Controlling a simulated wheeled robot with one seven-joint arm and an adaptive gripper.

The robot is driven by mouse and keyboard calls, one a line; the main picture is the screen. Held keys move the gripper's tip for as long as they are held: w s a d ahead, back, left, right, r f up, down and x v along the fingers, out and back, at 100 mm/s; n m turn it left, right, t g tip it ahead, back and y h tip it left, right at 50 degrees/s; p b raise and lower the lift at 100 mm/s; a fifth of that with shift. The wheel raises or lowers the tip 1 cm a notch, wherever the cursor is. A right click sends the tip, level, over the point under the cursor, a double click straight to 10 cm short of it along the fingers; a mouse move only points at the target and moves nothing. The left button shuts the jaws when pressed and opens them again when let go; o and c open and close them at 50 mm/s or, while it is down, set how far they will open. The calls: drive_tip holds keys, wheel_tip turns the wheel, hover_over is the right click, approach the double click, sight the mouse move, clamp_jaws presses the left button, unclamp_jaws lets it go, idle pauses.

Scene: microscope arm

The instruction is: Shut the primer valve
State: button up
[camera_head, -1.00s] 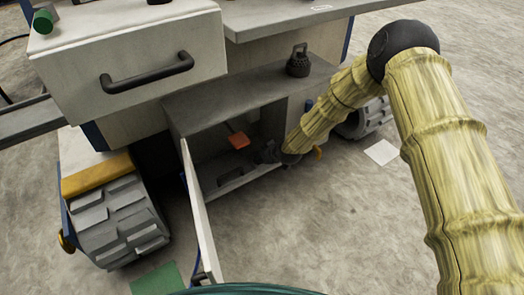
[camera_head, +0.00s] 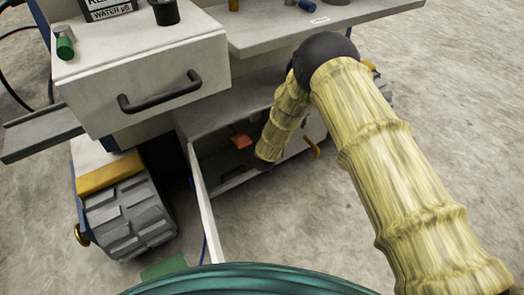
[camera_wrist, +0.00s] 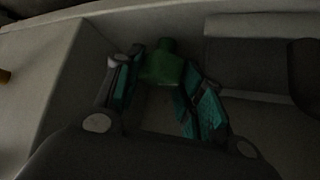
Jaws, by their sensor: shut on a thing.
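In the wrist view, my gripper (camera_wrist: 163,72) has its teal-padded fingers around a dark green knob-like piece (camera_wrist: 164,64) and is shut on it. The picture is dark, and I cannot tell for certain whether this piece is the primer valve. In the head view, my yellow, bamboo-like arm reaches down to the low open compartment (camera_head: 216,160) of the cart, and my gripper is hidden there. An orange-red flat piece (camera_head: 241,141) shows inside the compartment, left of my arm.
The compartment's white door (camera_head: 202,205) stands open towards me. A drawer with a black handle (camera_head: 160,92) is above left, and a grey shelf (camera_head: 320,20) is above. A chunky grey wheel (camera_head: 128,220) is at left. Bare floor (camera_head: 290,225) lies to the right of the door.

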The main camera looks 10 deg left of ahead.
drive_tip(key=shift+m+h+p, duration=0.4)
drive_tip(key=shift+m, duration=0.2)
drive_tip(key=shift+h, duration=0.3)
drive_tip(key=o, duration=0.7)
drive_tip(key=shift+o, duration=0.2)
drive_tip(key=shift+s+r, duration=0.1)
drive_tip(key=a+v, duration=0.1)
drive_tip(key=v, duration=1)
drive_tip(key=shift+s+d, duration=0.35)
drive_tip(key=shift+d, duration=0.15)
